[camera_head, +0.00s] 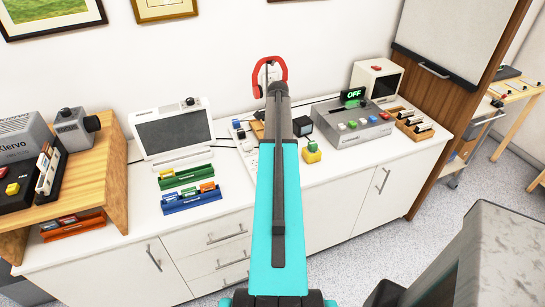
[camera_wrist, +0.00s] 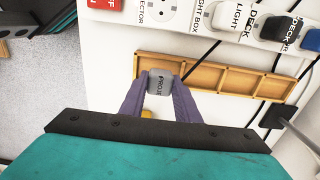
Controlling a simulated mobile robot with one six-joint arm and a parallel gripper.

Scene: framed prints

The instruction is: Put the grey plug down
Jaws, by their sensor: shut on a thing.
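The grey plug (camera_wrist: 162,80), with dark lettering partly readable as "PROJE", is between the fingertips of my gripper (camera_wrist: 160,88) in the wrist view. My gripper is shut on it. The plug appears over the left end of a long wooden tray (camera_wrist: 258,72) with several shallow compartments. I cannot tell whether it touches the tray. In the head view my teal arm covers the middle of the counter, and I cannot make out the plug there.
A white socket strip (camera_wrist: 189,28) with labelled outlets and dark plugs runs behind the tray. On the counter are a white-framed screen (camera_head: 173,134), a grey switch box (camera_head: 345,128) and a wooden stand (camera_head: 118,185).

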